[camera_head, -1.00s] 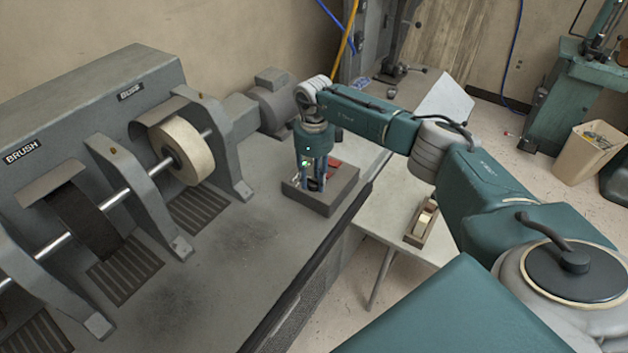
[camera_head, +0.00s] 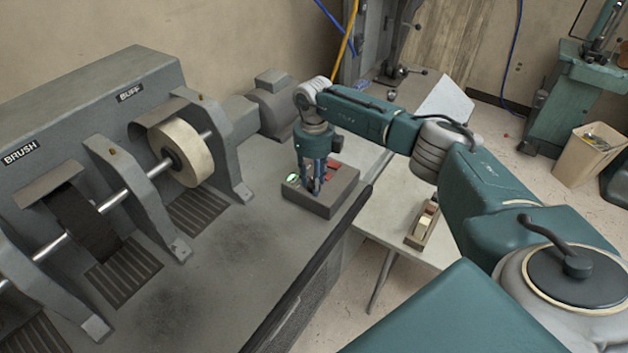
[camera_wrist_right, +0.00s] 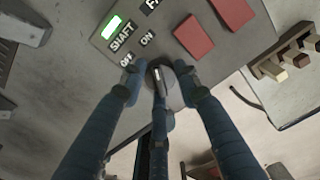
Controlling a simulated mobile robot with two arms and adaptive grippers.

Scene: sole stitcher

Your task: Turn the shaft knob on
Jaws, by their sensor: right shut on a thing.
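The shaft knob (camera_wrist_right: 157,73) is a small grey dial with a pale mark, on the control box beside the SHAFT, OFF and ON labels. Its mark points up and slightly left in the right wrist view, roughly toward ON. My right gripper (camera_wrist_right: 160,86) is shut on the knob, with its fingers around it. In the head view, my right gripper (camera_head: 315,188) reaches straight down onto the control box (camera_head: 318,205) and hides the knob. A green lamp (camera_wrist_right: 112,27) beside the SHAFT label glows; it also shows in the head view (camera_head: 293,178). My left gripper is out of view.
Red buttons (camera_wrist_right: 194,37) sit beside the knob on the box. The grey machine's buff wheel (camera_head: 182,153) and black brush (camera_head: 82,220) stand left. The bench front between machine and box is clear.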

